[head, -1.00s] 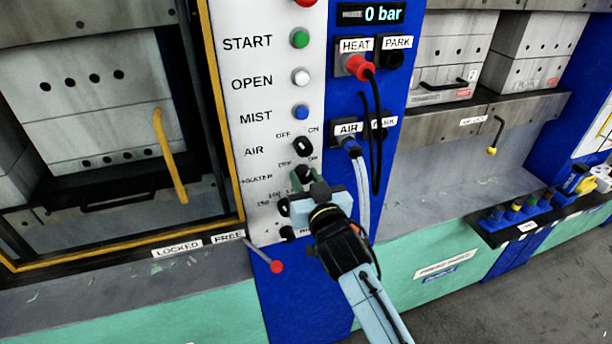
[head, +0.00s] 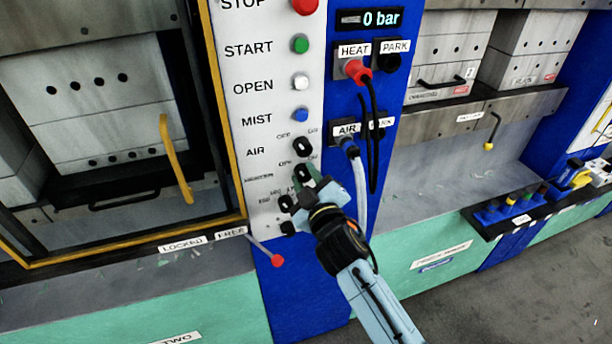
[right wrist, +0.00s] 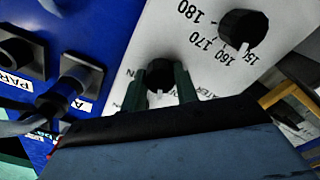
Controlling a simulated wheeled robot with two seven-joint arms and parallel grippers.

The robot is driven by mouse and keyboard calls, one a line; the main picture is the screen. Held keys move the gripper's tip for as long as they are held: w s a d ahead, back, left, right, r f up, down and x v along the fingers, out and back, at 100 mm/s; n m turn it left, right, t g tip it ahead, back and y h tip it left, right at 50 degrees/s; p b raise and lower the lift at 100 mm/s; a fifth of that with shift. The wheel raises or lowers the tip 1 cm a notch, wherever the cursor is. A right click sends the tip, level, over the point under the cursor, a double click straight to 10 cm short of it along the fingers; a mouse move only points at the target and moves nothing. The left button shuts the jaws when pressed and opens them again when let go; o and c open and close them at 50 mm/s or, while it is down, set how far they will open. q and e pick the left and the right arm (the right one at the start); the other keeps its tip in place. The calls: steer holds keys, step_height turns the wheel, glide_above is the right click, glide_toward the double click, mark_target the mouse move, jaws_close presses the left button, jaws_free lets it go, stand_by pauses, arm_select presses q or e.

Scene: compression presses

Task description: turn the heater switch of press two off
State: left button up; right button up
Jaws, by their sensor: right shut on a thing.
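The heater switch is a black rotary knob on the white control panel (head: 262,110), below the air switch (head: 302,147). In the head view my right gripper (head: 305,181) reaches it from the lower right and hides part of it. In the right wrist view the heater switch (right wrist: 160,74) sits between the two green fingers of my right gripper (right wrist: 161,88), which is shut on it. A white mark shows on the knob. Its OFF and ON lettering is partly hidden, so I cannot tell its setting. My left gripper is not in view.
A temperature dial (right wrist: 243,30) with numbers sits close to the switch. A red-knobbed lever (head: 277,260) sticks out below the panel. Hoses (head: 361,190) hang from the heat and air sockets just right. A yellow handle (head: 174,155) is on the press at left.

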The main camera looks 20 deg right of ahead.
steer(key=shift+n, duration=0.3)
stand_by(0.4)
steer(key=o, duration=1)
steer(key=shift+s, duration=0.1)
steer(key=s, duration=0.4)
steer(key=s+b, duration=0.1)
steer(key=s, duration=0.3)
steer(key=s+b, duration=0.1)
steer(key=s, duration=0.4)
steer(key=shift+s+d, duration=0.1)
steer(key=shift+d, duration=0.15)
steer(key=shift+f, duration=0.1)
